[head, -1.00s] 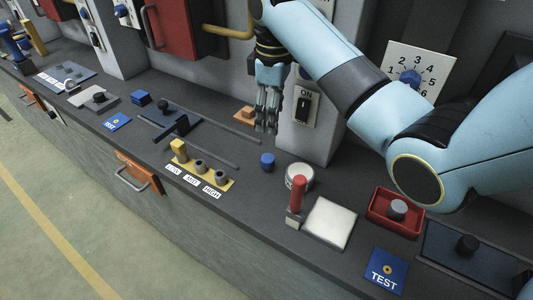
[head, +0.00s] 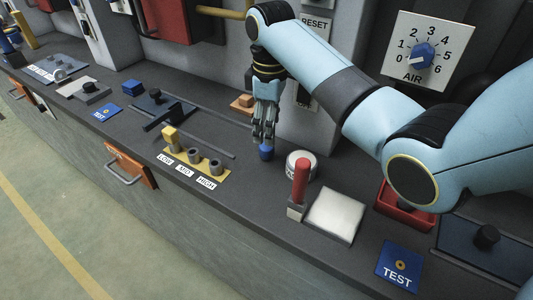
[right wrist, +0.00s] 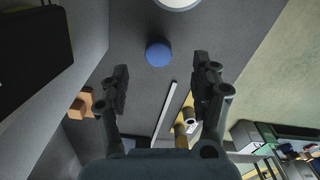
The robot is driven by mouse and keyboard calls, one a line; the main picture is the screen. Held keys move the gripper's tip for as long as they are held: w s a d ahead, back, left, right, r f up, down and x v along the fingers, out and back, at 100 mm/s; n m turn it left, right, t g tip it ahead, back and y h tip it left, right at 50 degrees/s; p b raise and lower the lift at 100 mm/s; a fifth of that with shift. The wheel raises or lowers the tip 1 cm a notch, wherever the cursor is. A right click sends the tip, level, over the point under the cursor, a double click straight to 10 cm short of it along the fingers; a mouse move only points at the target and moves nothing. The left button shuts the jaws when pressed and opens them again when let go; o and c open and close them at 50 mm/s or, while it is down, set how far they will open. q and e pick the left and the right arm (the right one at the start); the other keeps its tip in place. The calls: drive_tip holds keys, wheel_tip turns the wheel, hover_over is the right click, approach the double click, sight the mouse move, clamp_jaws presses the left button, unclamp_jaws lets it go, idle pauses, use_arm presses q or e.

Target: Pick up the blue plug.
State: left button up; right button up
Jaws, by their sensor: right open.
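The blue plug (head: 266,153) is a short round piece standing on the dark grey bench top, left of a round white-topped part. My right gripper (head: 264,136) points down just above and behind it, and its fingers slightly overlap the plug in the head view. In the right wrist view the plug (right wrist: 158,54) shows as a blue disc between and beyond the two spread fingertips of the right gripper (right wrist: 161,72). The fingers look open and empty, apart from the plug. My left gripper is not in view.
A yellow plate with several sockets marked LOW, MID and HIGH (head: 187,168) lies left of the plug. A red upright handle (head: 300,178) and the round white-topped part (head: 301,162) stand close on the right. The wall rises behind.

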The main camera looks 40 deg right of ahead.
sight(267, 152)
wheel_tip(267, 152, down, 2)
drive_tip(key=f, duration=0.5)
drive_tip(key=shift+w+a+f, duration=0.1)
drive_tip(key=shift+w, duration=0.25)
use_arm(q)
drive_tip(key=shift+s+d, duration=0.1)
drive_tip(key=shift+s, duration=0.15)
use_arm(e)
drive_tip(key=c, duration=1.2)
drive_tip(key=shift+c, duration=0.2)
